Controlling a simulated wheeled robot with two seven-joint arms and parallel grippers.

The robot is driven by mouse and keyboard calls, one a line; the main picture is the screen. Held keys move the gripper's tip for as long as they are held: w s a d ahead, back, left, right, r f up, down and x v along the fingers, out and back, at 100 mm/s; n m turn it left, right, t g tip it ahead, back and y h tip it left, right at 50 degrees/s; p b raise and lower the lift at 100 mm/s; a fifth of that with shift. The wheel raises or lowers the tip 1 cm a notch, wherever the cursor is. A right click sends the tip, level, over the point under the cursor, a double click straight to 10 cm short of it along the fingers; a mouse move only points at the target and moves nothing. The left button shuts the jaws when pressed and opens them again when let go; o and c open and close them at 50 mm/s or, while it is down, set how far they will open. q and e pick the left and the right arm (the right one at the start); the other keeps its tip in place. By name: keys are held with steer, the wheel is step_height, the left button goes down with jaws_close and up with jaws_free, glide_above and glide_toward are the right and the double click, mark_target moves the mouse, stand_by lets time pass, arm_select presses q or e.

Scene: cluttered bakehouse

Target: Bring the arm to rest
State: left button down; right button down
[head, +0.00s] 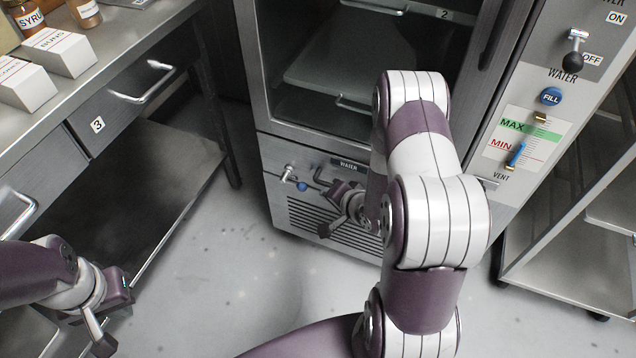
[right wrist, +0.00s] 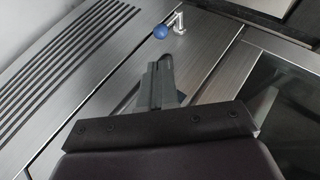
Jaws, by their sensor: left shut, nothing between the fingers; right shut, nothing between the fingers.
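My right arm (head: 420,200) is bent and raised across the middle of the head view. Its gripper (head: 318,178) is in front of the oven's lower panel (head: 275,155), near a small tap with a blue ball knob (head: 302,186). In the right wrist view the fingers (right wrist: 160,82) are shut and empty. Their tips point toward the blue ball (right wrist: 160,32), with a gap visible between. My left gripper (head: 122,308) is low at the left edge, beside the counter, shut with nothing in it. Its fingertips are hard to make out.
A steel counter (head: 125,60) with drawers, a lower shelf and jars and boxes on top stands at left. The glass-doored oven (head: 255,60) stands ahead, its control panel (head: 545,90) at right. A rack (head: 560,275) is at far right. Floor (head: 220,270) between is clear.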

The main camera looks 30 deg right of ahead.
steer(key=shift+s+d+r, duration=0.15)
steer(key=shift+s+r, duration=0.1)
steer(key=shift+s, duration=0.45)
